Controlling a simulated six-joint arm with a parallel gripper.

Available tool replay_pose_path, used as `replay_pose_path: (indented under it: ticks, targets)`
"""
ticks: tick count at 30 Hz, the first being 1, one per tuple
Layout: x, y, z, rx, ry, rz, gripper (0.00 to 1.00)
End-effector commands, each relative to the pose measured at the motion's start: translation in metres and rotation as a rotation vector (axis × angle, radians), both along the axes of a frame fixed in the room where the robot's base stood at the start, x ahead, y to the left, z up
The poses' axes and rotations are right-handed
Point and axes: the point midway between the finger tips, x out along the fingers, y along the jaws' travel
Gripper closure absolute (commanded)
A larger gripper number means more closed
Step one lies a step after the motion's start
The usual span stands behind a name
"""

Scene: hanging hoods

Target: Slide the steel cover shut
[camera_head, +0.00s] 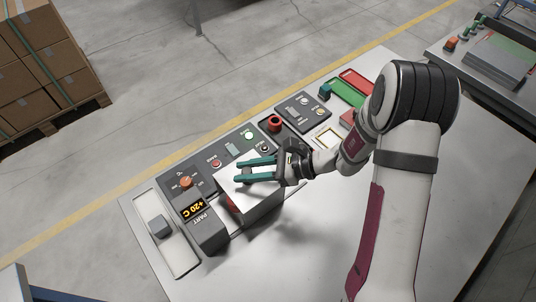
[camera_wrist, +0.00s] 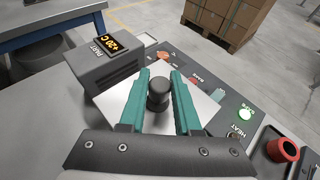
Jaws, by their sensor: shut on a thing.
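The steel cover (camera_head: 240,194) is a pale flat plate beside the grey housing with the "PART +20 C" display (camera_head: 194,211). It also shows in the wrist view (camera_wrist: 203,108), lying under my fingers with one edge near the housing. A dark round knob (camera_wrist: 158,96) stands up from the cover. My gripper (camera_head: 238,170) has its two teal fingers on either side of the knob and is shut on it; it shows in the wrist view too (camera_wrist: 160,74). A bit of red (camera_head: 232,206) shows at the cover's edge by the housing. What lies beneath the cover is hidden.
A panel with an orange dial (camera_head: 186,181) and a lit green button (camera_head: 248,135) runs behind the cover. A red round part (camera_head: 274,123) and red and green trays (camera_head: 346,93) stand further right. A grey block in a white slot (camera_head: 158,226) is at left. The front table is clear.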

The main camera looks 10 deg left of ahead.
Motion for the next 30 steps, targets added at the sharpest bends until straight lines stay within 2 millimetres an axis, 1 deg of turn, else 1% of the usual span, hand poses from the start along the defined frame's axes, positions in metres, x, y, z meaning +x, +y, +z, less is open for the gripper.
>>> replay_pose_path:
  ticks: [1,3,6,10,17,18,23,30]
  targets:
    - [-0.009,0.010,0.001,0.002,0.002,0.001,1.00]
    - [-0.019,0.020,0.001,0.002,0.000,0.001,1.00]
    - [-0.028,0.029,0.001,0.001,-0.001,-0.002,1.00]
    - [-0.033,0.034,0.001,0.000,-0.002,-0.001,1.00]
    - [-0.035,0.034,0.000,0.001,0.001,0.003,1.00]
    - [-0.035,0.035,0.000,0.001,0.002,0.004,0.67]
    - [-0.035,0.034,0.000,0.000,0.001,0.002,0.38]
    - [-0.034,0.034,0.000,-0.001,0.000,0.000,0.38]
